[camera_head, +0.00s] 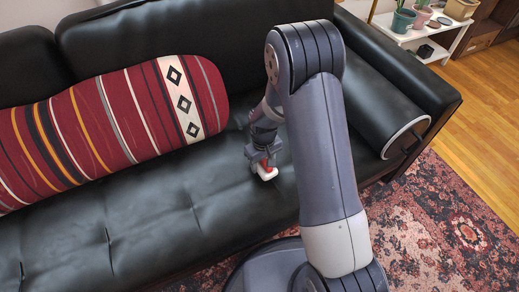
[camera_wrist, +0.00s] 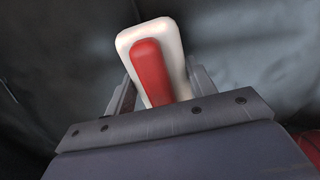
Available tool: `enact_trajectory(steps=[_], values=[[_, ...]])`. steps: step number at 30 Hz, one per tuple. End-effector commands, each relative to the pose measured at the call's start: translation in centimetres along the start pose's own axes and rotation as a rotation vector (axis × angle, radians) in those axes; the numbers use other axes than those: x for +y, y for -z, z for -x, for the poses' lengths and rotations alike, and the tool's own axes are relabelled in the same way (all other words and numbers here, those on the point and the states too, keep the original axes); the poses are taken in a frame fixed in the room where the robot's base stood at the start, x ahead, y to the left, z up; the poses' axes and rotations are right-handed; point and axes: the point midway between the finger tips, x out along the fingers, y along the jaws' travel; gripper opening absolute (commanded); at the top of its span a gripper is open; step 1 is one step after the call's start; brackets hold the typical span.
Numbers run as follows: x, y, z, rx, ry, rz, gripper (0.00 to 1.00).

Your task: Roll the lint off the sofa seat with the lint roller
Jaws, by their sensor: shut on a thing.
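The black leather sofa seat (camera_head: 150,209) stretches across the head view, with tufted seams. My gripper (camera_head: 262,163) is low over the seat, right of its middle, and is shut on the lint roller (camera_head: 267,172). The roller shows a red handle and a white part. In the wrist view the red handle (camera_wrist: 150,70) lies between the fingers of my gripper (camera_wrist: 158,95), with the white part (camera_wrist: 170,32) around and beyond it. The white part is at or just above the leather; I cannot tell whether it touches. No lint can be made out on the seat.
A long red striped bolster (camera_head: 125,112) lies on the left of the seat. A black cylindrical bolster (camera_head: 378,110) lies at the right arm. A white shelf with plants (camera_head: 440,38) stands at the back right. A patterned rug (camera_head: 440,230) covers the floor in front.

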Motion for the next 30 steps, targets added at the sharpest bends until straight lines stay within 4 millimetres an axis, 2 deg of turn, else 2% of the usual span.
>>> enact_trajectory(steps=[1,18,30], values=[[0.1,0.2,2.1,0.008,-0.002,-0.002,0.28],[0.2,0.0,7.1,0.006,-0.002,-0.006,0.28],[0.2,-0.1,7.6,0.005,-0.001,-0.007,0.28]])
